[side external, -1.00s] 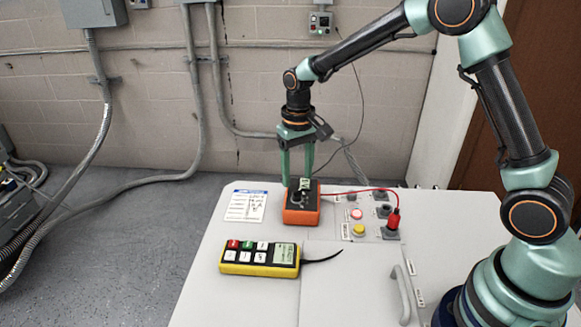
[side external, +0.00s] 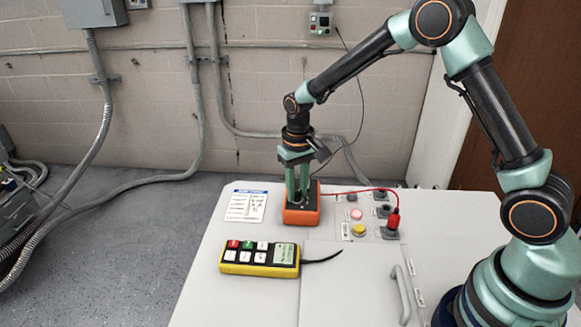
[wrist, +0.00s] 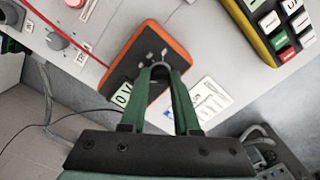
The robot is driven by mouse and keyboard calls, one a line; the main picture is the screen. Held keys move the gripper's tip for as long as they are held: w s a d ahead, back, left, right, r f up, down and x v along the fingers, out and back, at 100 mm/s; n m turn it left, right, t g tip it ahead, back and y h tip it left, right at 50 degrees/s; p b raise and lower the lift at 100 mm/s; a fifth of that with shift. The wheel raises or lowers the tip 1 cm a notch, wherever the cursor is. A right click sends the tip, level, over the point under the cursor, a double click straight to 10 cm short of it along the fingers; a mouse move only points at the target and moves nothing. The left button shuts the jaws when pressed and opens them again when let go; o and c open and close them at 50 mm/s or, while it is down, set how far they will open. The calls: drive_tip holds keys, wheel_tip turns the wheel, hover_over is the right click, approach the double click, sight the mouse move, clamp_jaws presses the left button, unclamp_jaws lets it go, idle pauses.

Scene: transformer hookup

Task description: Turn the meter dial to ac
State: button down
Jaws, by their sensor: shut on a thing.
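The meter (side external: 301,218) is an orange box with a black face on the grey bench top. It also shows in the wrist view (wrist: 128,62), with a small pale display (wrist: 122,96) near one end. My gripper (side external: 298,198) points straight down over the meter, with its fingertips at the face.
A red lead (side external: 352,190) runs from the meter to a red plug (side external: 393,219) among sockets and buttons. A yellow handheld box (side external: 259,270) lies in front. A printed card (side external: 246,206) lies left of the meter. A handle (side external: 400,293) stands up at front right.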

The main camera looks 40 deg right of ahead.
sight(297, 190)
drive_tip(key=shift+m, duration=1.7)
drive_tip(key=shift+r, duration=0.1)
drive_tip(key=c, duration=0.6)
unclamp_jaws()
drive_tip(key=shift+c, duration=0.2)
wheel_tip(297, 190, up, 12)
